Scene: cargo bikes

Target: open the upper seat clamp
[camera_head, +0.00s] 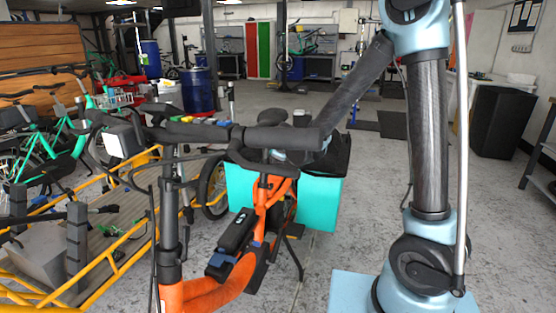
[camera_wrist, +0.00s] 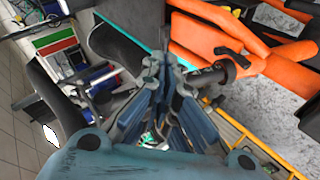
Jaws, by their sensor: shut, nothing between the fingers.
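The orange cargo bike (camera_head: 262,205) stands mid-picture in the head view, its dark saddle (camera_head: 268,116) partly behind the handlebar. In the wrist view the saddle (camera_wrist: 118,48) is left of my gripper and the black seat post (camera_wrist: 207,77) runs right into the orange frame (camera_wrist: 210,40). At that joint is a dark collar with an orange lever-like part (camera_wrist: 238,62), which looks like the upper seat clamp; whether it is open I cannot tell. My gripper (camera_wrist: 163,62) is shut and empty, its tips beside the seat post. Contact is unclear. In the head view the handlebar mostly hides my gripper.
The black handlebar (camera_head: 240,137) crosses in front of the saddle. A turquoise box (camera_head: 315,203) is on the bike's far side. A yellow-framed cargo bike (camera_head: 120,245) stands at left. The grey floor right of the turquoise box is free.

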